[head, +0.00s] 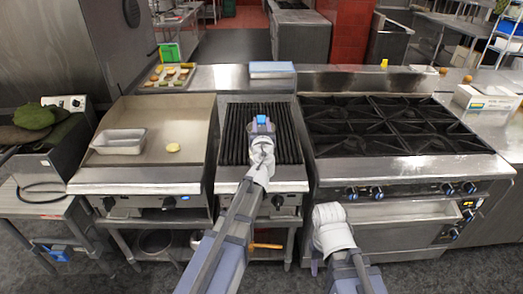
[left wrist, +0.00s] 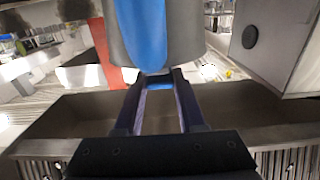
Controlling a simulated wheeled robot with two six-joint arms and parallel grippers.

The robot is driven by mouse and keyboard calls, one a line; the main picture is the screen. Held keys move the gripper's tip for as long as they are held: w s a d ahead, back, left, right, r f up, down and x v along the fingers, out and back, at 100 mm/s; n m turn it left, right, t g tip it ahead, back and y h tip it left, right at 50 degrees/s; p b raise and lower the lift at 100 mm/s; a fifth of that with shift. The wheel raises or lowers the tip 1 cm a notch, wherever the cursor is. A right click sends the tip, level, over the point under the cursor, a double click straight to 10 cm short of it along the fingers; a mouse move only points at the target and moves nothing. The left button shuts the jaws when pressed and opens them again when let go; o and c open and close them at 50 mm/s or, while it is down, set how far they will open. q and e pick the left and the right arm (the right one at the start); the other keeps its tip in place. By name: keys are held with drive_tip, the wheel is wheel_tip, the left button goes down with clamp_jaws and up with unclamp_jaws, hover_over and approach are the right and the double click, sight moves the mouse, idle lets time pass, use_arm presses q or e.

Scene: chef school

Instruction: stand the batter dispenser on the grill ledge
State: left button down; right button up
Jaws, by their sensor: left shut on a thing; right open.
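My left gripper (head: 262,127) is shut on the batter dispenser (head: 262,119), held over the dark slatted grill (head: 235,133). In the head view little more than a small blue part of the dispenser shows. In the left wrist view the dispenser (left wrist: 145,35) is a grey body with a blue stripe, between and beyond my left fingers (left wrist: 158,85); its upper part is cut off. The steel ledge (head: 212,80) runs behind the grill, beyond the gripper. My right gripper (head: 314,265) is low in front of the range, open, mostly hidden by its wrist.
A griddle (head: 185,120) with a metal pan (head: 118,142) and a small yellow round is on the left. A burner range (head: 395,125) is on the right. A blue-topped block (head: 272,69), a tray of food pieces (head: 168,76) and a green holder (head: 169,53) stand at the back.

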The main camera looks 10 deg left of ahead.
use_arm(q)
drive_tip(key=shift+f+b, duration=3)
drive_tip(key=shift+f, duration=0.6)
drive_tip(key=shift+f, duration=0.1)
drive_tip(key=c, duration=0.5)
unclamp_jaws()
drive_tip(key=shift+s, duration=0.25)
drive_tip(key=v, duration=1.1)
drive_tip(key=shift+s+d, duration=0.2)
drive_tip(key=shift+s, duration=0.05)
